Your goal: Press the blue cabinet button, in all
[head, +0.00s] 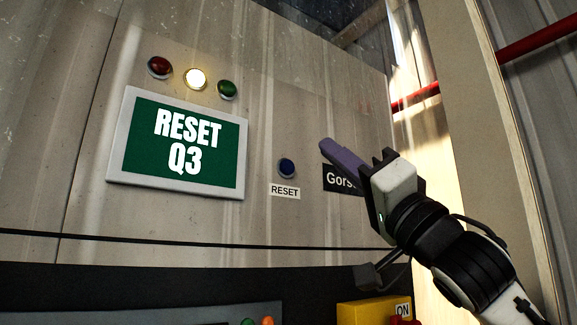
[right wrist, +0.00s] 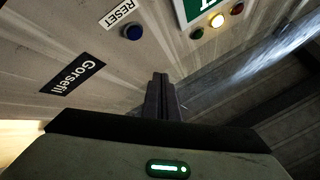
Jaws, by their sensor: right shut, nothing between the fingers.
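The blue button (head: 287,168) sits on the cabinet front (head: 290,110), above a white RESET label (head: 285,191). It also shows at the upper middle of the right wrist view (right wrist: 132,32). My right gripper (head: 324,146) is shut and empty, to the right of the button in the head view. Its fingertips point left and slightly up, apart from the button. In the right wrist view its closed fingers (right wrist: 161,80) stand below and right of the button. My left gripper is not in view.
A screen (head: 180,145) reads RESET Q3. Above it are a red lamp (head: 160,67), a lit yellow-white lamp (head: 196,79) and a green lamp (head: 228,90). A dark name plate (head: 340,180) lies partly behind my right gripper. A yellow box (head: 365,312) with an ON label is below.

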